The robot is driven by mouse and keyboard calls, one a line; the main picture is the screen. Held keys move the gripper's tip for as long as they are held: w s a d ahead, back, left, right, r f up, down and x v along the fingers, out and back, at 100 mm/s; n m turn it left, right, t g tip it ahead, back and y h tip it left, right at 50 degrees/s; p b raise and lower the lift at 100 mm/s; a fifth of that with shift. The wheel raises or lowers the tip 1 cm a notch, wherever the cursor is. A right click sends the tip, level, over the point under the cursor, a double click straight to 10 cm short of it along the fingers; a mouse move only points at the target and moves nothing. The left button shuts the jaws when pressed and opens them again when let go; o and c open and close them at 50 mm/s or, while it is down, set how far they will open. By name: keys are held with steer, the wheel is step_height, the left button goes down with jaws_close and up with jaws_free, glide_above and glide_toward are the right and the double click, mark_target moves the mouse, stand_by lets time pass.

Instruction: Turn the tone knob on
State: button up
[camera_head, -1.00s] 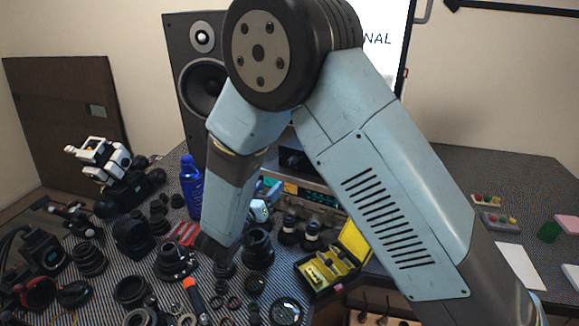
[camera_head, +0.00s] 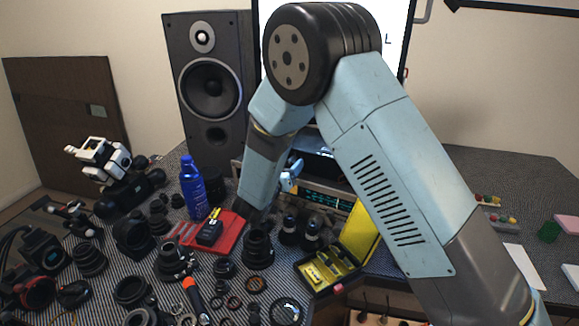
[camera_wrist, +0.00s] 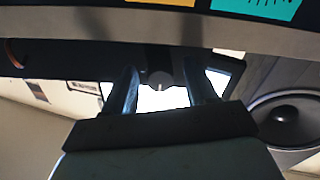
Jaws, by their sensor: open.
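The stereo unit (camera_head: 325,199) with a glowing teal display stands behind my arm, in front of the bright screen. My arm hides part of its left side and front. In the head view my gripper (camera_head: 291,176) is small, pale blue and partly covered by my arm, in front of this unit. In the wrist view my gripper (camera_wrist: 161,78) is open, its two fingers pointing up in the picture. A small round grey knob (camera_wrist: 159,80) with a light mark appears between the fingertips. I cannot tell whether the fingers touch it, or whether it is the tone knob.
A tall speaker (camera_head: 208,85) stands at the back. A blue bottle (camera_head: 192,187), a red tray (camera_head: 229,239) and several dark lens parts crowd the table to the left. An open yellow case (camera_head: 358,237) sits to the right of the lenses.

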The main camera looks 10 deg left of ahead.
steer(key=shift+w, duration=0.25)
steer(key=shift+c, duration=0.5)
steer(key=c, duration=1)
steer(key=shift+o, duration=0.2)
steer(key=shift+m, duration=0.4)
steer(key=m, duration=0.5)
steer(key=shift+m, duration=0.3)
steer(key=m, duration=0.5)
steer(key=shift+m, duration=0.3)
steer(key=shift+f, duration=0.1)
